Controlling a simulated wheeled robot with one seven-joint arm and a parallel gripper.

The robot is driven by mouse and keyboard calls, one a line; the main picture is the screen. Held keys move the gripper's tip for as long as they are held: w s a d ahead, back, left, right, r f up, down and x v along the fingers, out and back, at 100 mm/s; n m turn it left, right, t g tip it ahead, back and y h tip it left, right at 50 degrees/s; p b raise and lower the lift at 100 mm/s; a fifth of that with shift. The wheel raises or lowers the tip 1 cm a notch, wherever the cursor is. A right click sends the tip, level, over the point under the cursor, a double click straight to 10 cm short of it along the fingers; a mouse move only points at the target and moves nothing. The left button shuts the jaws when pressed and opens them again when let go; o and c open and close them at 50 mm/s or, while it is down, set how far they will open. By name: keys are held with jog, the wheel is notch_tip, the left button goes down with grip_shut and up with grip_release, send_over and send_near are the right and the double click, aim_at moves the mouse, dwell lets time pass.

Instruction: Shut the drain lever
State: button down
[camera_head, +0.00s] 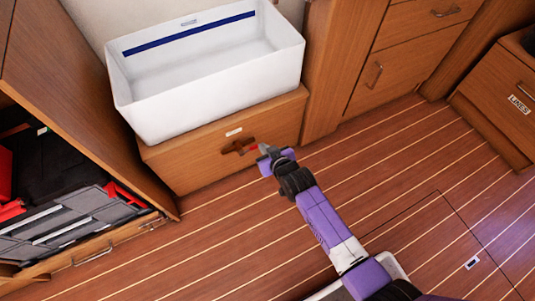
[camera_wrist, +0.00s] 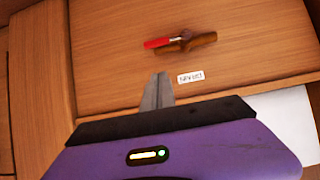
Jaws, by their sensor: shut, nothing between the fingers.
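The drain lever has a red handle (camera_wrist: 160,43) on a brown valve body (camera_wrist: 200,40), mounted on the wooden front below the white basin. In the wrist view the red handle points left and lies roughly along the valve body. In the head view the red handle (camera_head: 253,148) points right, toward my gripper (camera_head: 263,150). My gripper is shut and empty. I cannot tell the exact depth gap; no contact shows.
A white label (camera_wrist: 190,77) sits beside the valve. The white basin (camera_head: 210,95) stands on the wooden box (camera_head: 185,165) above the lever. An open locker with grey and red cases (camera_head: 70,220) is at left. The striped floor (camera_head: 230,240) is clear around my arm.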

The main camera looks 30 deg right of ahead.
aim_at(251, 149)
jog(key=w+f+b, duration=0.4)
jog(key=f, duration=0.2)
jog(key=shift+w+f, duration=0.2)
